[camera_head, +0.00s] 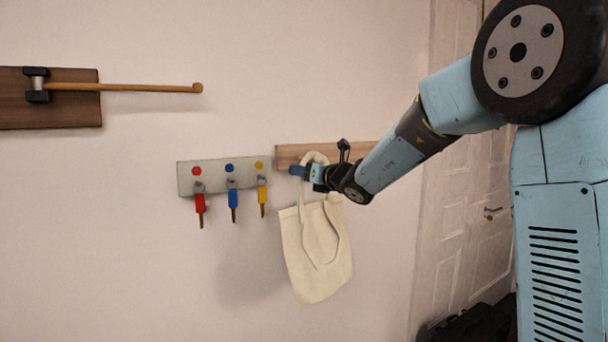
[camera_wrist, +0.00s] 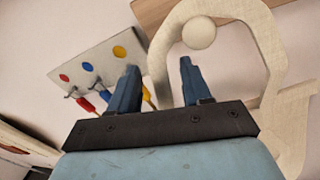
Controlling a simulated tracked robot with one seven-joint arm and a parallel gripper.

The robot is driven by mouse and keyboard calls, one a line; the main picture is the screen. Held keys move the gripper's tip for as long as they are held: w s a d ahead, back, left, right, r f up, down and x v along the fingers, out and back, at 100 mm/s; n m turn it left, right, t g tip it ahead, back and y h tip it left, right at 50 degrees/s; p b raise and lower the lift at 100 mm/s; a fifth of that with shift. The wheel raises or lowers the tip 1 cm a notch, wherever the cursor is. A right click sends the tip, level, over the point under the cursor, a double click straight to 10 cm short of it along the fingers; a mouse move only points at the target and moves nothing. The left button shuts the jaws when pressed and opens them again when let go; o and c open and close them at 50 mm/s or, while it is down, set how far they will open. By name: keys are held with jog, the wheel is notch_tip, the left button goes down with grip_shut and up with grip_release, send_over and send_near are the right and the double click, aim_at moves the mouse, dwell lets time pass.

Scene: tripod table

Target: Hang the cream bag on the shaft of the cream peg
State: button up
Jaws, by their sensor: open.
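The cream bag (camera_head: 316,262) hangs by its strap in front of the wall, below the wooden board (camera_head: 286,156). In the wrist view the strap (camera_wrist: 262,28) forms a loop around the round end of the cream peg (camera_wrist: 199,33), which stands out from the board. The peg is hidden in the head view, and how the strap rests on the shaft cannot be seen. My gripper (camera_wrist: 157,88) is open, its fingers apart. One side of the strap shows in the gap between them, behind the fingertips. In the head view my gripper (camera_head: 300,171) is at the strap's top.
A grey panel (camera_head: 211,171) with red, blue and yellow dots and keys hanging below stands close left of my gripper. Further left, a long wooden rod (camera_head: 140,87) extends from a dark board (camera_head: 20,112). A white door (camera_head: 460,215) is at right. The wall below the panel is clear.

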jog(key=v, duration=1.3)
jog(key=s+d+f+n+g+h, duration=0.1)
jog(key=s+f+n+g, duration=0.15)
jog(key=s+n, duration=0.65)
jog(key=s+d+f+n+g+h, duration=0.15)
jog(key=s+n+g, duration=0.25)
jog(key=s+n, duration=0.5)
jog(key=s+d+f+n+h, duration=0.3)
jog(key=s+d+n+h, duration=0.2)
jog(key=s+d+n, duration=0.1)
jog(key=s+d+f+n+h, duration=0.4)
jog(key=s+d+n, duration=0.2)
jog(key=s+d, duration=0.2)
jog(key=shift+d+f+g+h, duration=0.35)
jog(key=shift+d+g, duration=0.1)
jog(key=shift+d, duration=0.55)
jog(key=shift+s, duration=0.1)
